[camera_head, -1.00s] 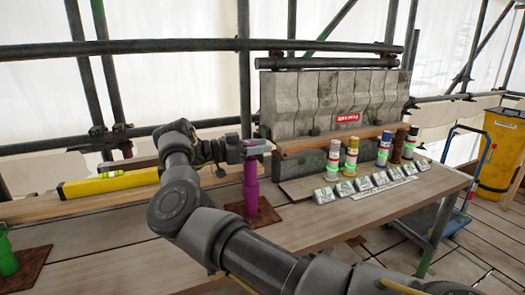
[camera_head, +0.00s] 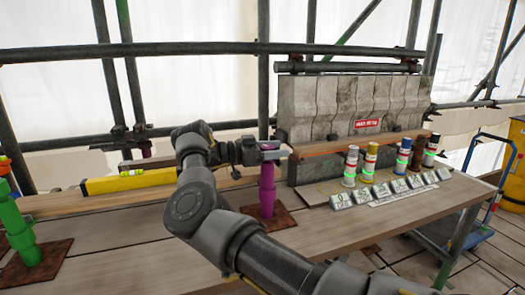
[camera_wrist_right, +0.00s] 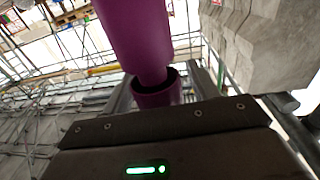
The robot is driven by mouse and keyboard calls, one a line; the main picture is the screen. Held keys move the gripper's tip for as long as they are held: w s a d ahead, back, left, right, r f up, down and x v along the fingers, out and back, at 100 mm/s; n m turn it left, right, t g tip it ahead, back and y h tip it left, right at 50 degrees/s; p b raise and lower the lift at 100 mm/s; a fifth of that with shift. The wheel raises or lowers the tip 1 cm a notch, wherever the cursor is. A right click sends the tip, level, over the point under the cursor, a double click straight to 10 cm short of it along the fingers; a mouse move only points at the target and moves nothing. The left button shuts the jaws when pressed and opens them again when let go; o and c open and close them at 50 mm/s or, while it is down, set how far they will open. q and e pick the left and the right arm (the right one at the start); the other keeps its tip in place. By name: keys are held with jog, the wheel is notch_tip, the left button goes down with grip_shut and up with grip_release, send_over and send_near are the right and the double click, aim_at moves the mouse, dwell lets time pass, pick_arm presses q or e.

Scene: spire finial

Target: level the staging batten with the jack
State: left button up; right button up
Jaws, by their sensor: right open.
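The staging batten (camera_head: 60,203) is a long pale timber running from the left to behind my right arm, with a yellow spirit level (camera_head: 110,185) lying along it. A purple screw jack (camera_head: 267,190) stands upright on a rusty plate at the batten's right end. A green jack (camera_head: 22,232) stands on another plate at the left. My right gripper (camera_head: 270,151) is open at the top of the purple jack. In the right wrist view the purple jack (camera_wrist_right: 140,45) rises close in front of the gripper body. Contact cannot be made out. My left gripper is out of view.
Several marker cans (camera_head: 370,163) and numbered tiles (camera_head: 383,190) stand at the bench's right. A blue trolley (camera_head: 475,185) is beyond it. Scaffold tubes cross behind. The bench front (camera_head: 330,237) is clear.

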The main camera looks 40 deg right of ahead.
jog(key=shift+v, duration=0.75)
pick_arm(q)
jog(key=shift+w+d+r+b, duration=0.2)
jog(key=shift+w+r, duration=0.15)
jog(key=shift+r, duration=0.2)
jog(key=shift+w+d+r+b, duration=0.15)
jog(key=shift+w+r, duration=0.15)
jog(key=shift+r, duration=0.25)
pick_arm(e)
jog(key=v, duration=0.9)
jog(key=shift+a, duration=0.25)
jog(key=shift+r, duration=0.1)
